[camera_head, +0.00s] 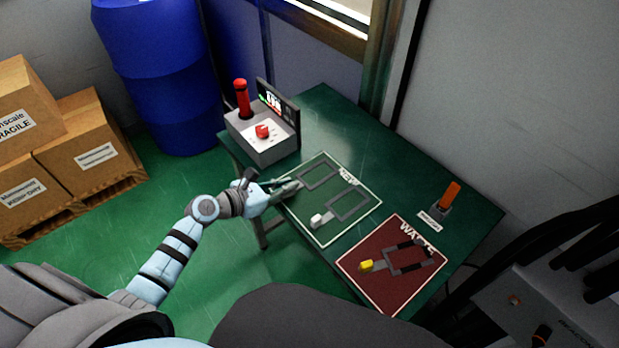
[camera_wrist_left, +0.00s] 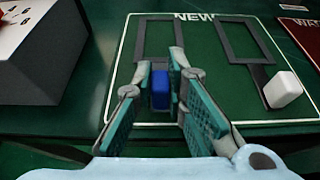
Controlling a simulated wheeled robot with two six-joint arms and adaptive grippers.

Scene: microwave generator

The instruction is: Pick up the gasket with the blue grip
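The gasket with the blue grip is a dark rectangular frame (camera_head: 304,184) on the green NEW mat (camera_head: 288,207). Its blue grip (camera_wrist_left: 160,92) shows between my left fingers in the left wrist view, and the gripper hides it in the head view. The frame's far part (camera_wrist_left: 141,38) shows beyond the fingertips. My left gripper (camera_head: 294,187) is open at the mat's left edge, with one finger on each side of the blue grip. I see narrow gaps beside the grip and cannot tell any firm contact. My right gripper is not in view.
A gasket with a white grip (camera_head: 320,219) lies beside it on the same mat. A gasket with a yellow grip (camera_head: 367,265) lies on the red WASTE mat (camera_head: 350,278). A grey control box (camera_head: 262,145) with a red handle and an orange lever (camera_head: 450,195) stand on the table.

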